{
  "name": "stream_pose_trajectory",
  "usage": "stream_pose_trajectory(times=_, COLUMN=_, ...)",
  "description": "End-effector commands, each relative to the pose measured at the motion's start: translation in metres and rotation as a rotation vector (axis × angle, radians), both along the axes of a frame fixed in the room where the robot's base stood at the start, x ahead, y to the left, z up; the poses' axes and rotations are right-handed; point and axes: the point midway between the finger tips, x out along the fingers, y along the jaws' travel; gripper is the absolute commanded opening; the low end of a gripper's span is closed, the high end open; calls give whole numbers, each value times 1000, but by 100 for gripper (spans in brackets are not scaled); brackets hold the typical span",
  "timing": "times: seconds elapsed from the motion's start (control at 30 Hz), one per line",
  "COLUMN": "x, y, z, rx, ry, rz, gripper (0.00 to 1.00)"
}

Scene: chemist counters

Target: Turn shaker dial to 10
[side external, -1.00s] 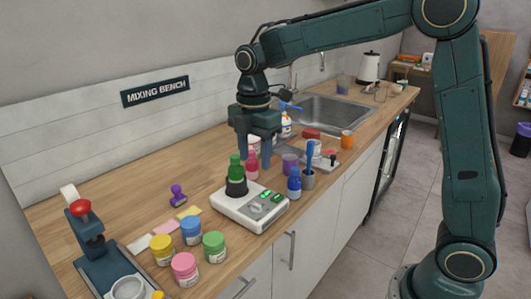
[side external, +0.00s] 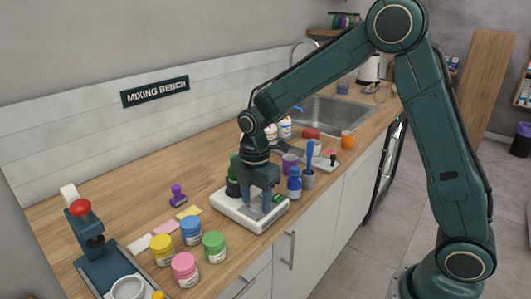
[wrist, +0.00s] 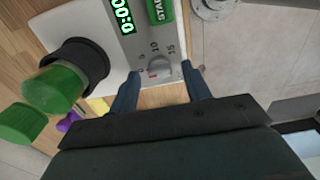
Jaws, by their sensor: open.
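The shaker is a white box (side external: 226,208) at the counter's front edge; it also fills the upper part of the wrist view (wrist: 113,62). Its grey dial (wrist: 159,67) has a scale with 10 and 15 readable. The dial's red mark sits on its left side, near the low end of the scale, away from 10. My gripper (side external: 260,207) is down over the shaker's right part. In the wrist view my gripper (wrist: 161,75) is open, one finger on each side of the dial, with gaps visible. The dial is hidden in the side view.
A green-capped bottle (wrist: 55,90) stands in the shaker's black holder (wrist: 85,60). A green START button (wrist: 160,11) and display (wrist: 122,16) adjoin the dial. A blue bottle (side external: 294,184) stands right of the shaker; several colored jars (side external: 214,247) stand left.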

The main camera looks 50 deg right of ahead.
Motion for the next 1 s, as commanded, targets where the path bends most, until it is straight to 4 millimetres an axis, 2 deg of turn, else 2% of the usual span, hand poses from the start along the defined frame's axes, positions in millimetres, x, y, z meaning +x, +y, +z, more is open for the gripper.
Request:
stream_pose_trajectory(times=0.4, x=0, y=0, z=-6, rx=0, ry=0, rz=0, gripper=46)
stream_pose_trajectory(times=0.6, x=0, y=0, z=-5, rx=0, ry=0, rz=0, gripper=7)
stream_pose_trajectory(times=0.63, x=0, y=0, z=-5, rx=0, ry=0, rz=0, gripper=3)
stream_pose_trajectory(times=1.0, x=0, y=0, z=-5, rx=0, ry=0, rz=-37, gripper=3)
